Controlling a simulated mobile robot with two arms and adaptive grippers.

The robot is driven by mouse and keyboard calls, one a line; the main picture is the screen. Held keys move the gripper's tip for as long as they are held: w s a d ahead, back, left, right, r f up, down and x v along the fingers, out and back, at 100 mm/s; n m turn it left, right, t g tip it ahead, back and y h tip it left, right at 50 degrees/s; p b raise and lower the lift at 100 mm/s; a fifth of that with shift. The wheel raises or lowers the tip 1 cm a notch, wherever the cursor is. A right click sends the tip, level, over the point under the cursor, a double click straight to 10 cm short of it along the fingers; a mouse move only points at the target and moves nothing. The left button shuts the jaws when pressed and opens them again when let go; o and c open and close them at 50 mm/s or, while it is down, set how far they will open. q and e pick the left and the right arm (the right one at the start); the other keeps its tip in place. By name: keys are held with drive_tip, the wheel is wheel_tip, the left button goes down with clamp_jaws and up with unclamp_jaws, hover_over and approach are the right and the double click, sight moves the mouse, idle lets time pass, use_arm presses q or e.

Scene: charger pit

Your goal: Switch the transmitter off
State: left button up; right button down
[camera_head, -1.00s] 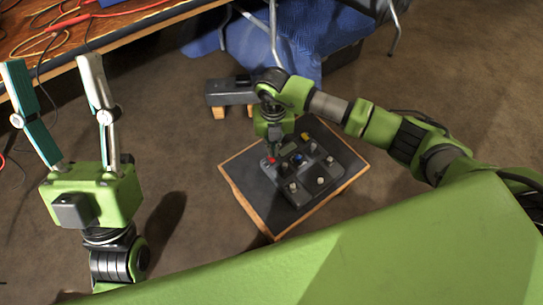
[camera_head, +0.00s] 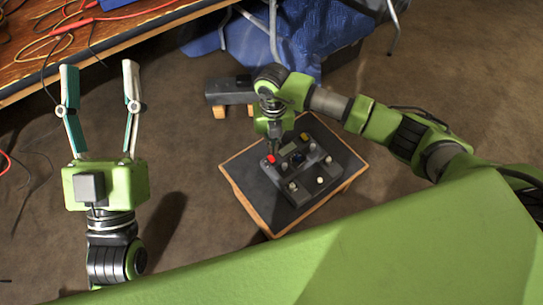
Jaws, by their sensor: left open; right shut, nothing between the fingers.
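The transmitter (camera_head: 307,185) is a dark grey box with a red button (camera_head: 270,159), a yellow button (camera_head: 304,137), a small display and several pale knobs or sticks. It lies on a dark board with a wooden rim (camera_head: 246,203) on the floor. My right gripper (camera_head: 276,150) points down over the box's far left corner, close to the red button. Its fingers are shut and partly hidden by the wrist; I cannot tell whether they touch the button. My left gripper (camera_head: 98,85) is open and empty, fingers up, over bare floor at the left.
A grey box on wooden blocks (camera_head: 230,91) stands just behind the board. A wooden table (camera_head: 120,35) with cables is at the upper left, with a blue tarp (camera_head: 300,45) and metal legs beside it.

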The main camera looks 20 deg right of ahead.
drive_tip(key=shift+r+p, duration=0.35)
drive_tip(key=shift+r, duration=0.05)
use_arm(q)
drive_tip(key=shift+w+f+g+y, duration=0.15)
drive_tip(key=shift+w+f+g, duration=0.4)
drive_tip(key=shift+f, duration=0.3)
drive_tip(key=shift+w+f+g+y, duration=0.1)
drive_tip(key=shift+w+f+g, duration=0.35)
drive_tip(key=shift+f, duration=0.4)
drive_tip(key=shift+w+f+g+y, duration=0.15)
drive_tip(key=shift+w+f+g, duration=0.4)
drive_tip(key=shift+f, duration=0.3)
use_arm(e)
drive_tip(key=shift+r, duration=0.25)
use_arm(q)
drive_tip(key=shift+s, duration=0.1)
